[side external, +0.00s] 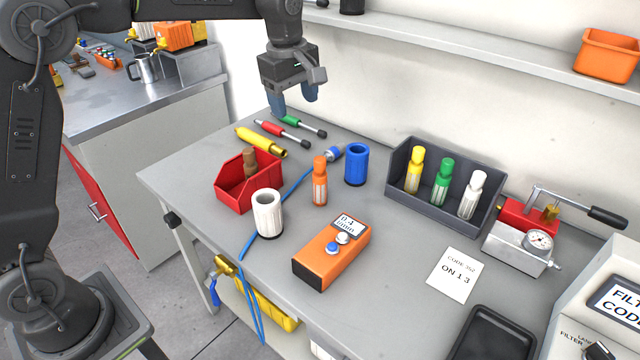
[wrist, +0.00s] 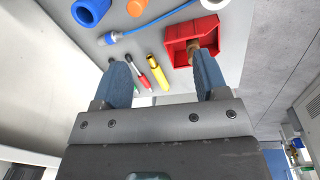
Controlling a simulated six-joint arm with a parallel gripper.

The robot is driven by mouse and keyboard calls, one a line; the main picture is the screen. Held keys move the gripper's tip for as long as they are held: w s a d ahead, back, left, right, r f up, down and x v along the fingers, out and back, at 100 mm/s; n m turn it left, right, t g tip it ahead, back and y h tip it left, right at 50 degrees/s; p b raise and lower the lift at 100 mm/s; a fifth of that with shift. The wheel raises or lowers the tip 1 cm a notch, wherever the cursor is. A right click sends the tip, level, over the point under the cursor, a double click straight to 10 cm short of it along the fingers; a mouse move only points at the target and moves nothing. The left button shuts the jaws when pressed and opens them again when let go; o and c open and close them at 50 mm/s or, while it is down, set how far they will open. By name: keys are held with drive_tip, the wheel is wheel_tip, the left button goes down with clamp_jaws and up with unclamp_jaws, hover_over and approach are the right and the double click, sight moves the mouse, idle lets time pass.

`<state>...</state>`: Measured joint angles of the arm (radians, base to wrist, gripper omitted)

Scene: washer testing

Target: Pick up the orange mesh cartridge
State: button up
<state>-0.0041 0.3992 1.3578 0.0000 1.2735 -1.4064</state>
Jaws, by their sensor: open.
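The orange mesh cartridge (side external: 320,182) stands upright on the grey workbench, between the white cup and the blue cup in the side view. In the wrist view an orange round top (wrist: 135,8), apparently the cartridge, shows at the top edge, partly cut off. My gripper (side external: 295,98) is above the back left of the bench, higher than the cartridge and apart from it. Its two blue fingers are spread in the wrist view (wrist: 161,72), with nothing between them.
A red bin (side external: 236,190), white cup (side external: 268,215), blue cup (side external: 356,165) and blue cable (side external: 292,188) lie around the cartridge. Screwdrivers (side external: 272,130) and a yellow tool (side external: 262,142) lie below my gripper. A grey tray (side external: 432,212) holds yellow, green and white cartridges. An orange meter (side external: 325,265) is in front.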

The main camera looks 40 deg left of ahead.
sight(319, 170)
drive_tip(key=w+f+n, duration=0.1)
drive_tip(key=w+f, duration=0.1)
drive_tip(key=f, duration=0.3)
drive_tip(key=w+f+n, duration=0.2)
drive_tip(key=f, duration=0.3)
drive_tip(key=w+f+n+g, duration=0.1)
drive_tip(key=w+f, duration=0.1)
drive_tip(key=f, duration=0.3)
drive_tip(key=shift+w+f+n, duration=0.15)
drive_tip(key=shift+w+n, duration=0.2)
drive_tip(key=shift+n, duration=0.05)
drive_tip(key=shift+d+f, duration=0.15)
drive_tip(key=shift+f, duration=1.2)
drive_tip(key=shift+d+f, duration=0.15)
drive_tip(key=shift+f, duration=1.15)
drive_tip(key=shift+c, duration=0.3)
drive_tip(key=c, duration=1)
drive_tip(key=shift+r, duration=0.15)
